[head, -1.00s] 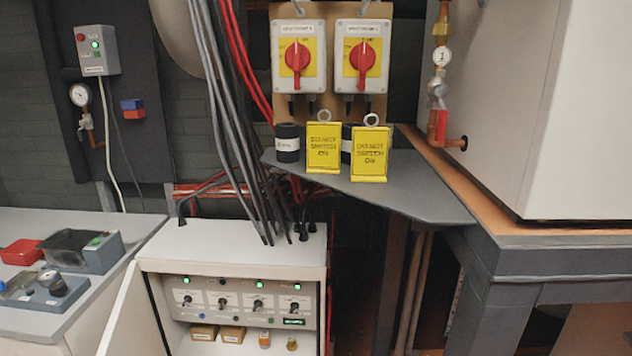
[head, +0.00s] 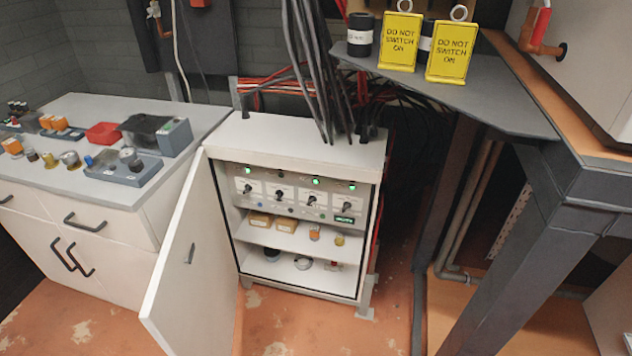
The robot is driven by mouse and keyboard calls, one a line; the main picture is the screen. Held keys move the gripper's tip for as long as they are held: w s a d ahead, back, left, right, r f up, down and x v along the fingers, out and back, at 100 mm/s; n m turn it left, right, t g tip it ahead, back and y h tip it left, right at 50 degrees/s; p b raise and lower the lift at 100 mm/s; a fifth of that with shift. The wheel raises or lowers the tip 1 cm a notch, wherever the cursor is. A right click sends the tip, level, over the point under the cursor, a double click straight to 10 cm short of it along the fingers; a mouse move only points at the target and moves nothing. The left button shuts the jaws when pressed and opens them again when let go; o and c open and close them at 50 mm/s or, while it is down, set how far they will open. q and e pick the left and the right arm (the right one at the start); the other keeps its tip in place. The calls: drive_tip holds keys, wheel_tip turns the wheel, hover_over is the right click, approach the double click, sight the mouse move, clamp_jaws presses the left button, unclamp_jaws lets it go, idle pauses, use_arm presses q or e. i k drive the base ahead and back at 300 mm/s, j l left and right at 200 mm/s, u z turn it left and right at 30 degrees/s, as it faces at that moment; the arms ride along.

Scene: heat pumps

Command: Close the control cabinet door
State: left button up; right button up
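The white control cabinet (head: 290,138) stands in the middle of the head view, on short legs on the floor. Its door (head: 187,262) is hinged on the cabinet's left side and stands wide open, swung out toward me. Inside are a control panel (head: 290,196) with switches and green lamps, and two shelves with small parts. Neither of my grippers is in view.
A white workbench (head: 90,205) with drawers and several devices stands close to the left of the door. A dark metal table (head: 470,90) with two yellow "do not switch on" signs (head: 400,40) stands to the right. Black cables (head: 315,90) run down to the cabinet top.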

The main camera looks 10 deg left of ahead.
sight(188, 309)
drive_tip(key=j, duration=2.6)
drive_tip(key=k+z, duration=0.05)
